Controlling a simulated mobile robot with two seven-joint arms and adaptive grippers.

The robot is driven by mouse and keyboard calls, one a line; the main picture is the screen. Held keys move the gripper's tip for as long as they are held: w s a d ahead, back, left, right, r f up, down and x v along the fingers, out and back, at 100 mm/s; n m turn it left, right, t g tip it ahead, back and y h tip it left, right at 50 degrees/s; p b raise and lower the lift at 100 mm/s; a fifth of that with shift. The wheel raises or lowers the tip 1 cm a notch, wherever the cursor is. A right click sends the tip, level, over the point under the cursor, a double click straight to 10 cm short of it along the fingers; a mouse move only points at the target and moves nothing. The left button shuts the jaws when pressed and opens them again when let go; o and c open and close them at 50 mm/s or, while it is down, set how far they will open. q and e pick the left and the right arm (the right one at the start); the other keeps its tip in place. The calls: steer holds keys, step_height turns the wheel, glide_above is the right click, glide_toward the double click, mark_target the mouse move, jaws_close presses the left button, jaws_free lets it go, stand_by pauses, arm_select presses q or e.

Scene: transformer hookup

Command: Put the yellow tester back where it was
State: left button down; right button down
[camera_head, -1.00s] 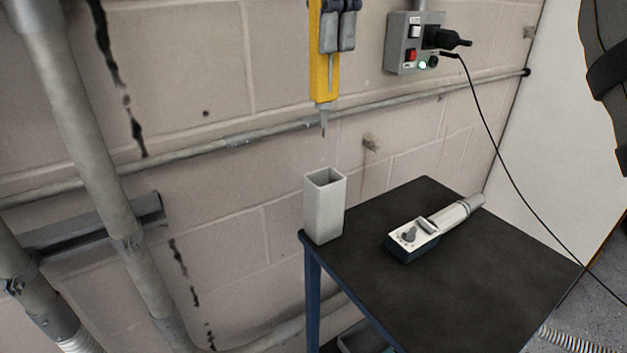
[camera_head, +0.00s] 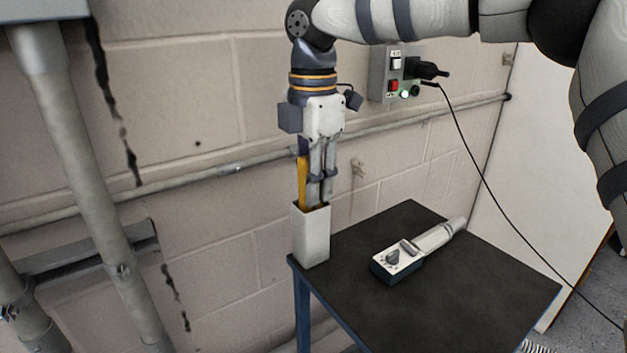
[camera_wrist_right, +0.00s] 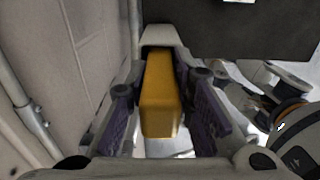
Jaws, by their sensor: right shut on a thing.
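The yellow tester (camera_head: 303,180) stands upright with its lower part inside the white open-topped holder (camera_head: 311,238) at the table's back left corner. Its tip is hidden in the holder. My right gripper (camera_head: 321,200) comes down from above and is shut on the tester, its fingertips at the holder's rim. In the right wrist view the yellow tester (camera_wrist_right: 161,95) sits between the two finger pads, with the holder's pale rim (camera_wrist_right: 163,35) just beyond it. My left gripper is not in view.
The dark-topped table (camera_head: 450,280) also bears a grey and white handheld meter (camera_head: 397,260), apart from the holder. A grey switch box (camera_head: 392,75) with a plugged black cable hangs on the wall behind. Pipes (camera_head: 85,150) run along the left.

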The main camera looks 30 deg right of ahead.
steer(key=c, duration=1.4)
jaws_free()
steer(key=shift+f, duration=0.1)
step_height(320, 180, up, 11)
steer(key=shift+r+b, duration=0.15)
steer(key=shift+b, duration=0.4)
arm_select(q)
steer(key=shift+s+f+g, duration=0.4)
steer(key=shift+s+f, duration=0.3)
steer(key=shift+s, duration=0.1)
arm_select(e)
steer(key=shift+r, duration=0.5)
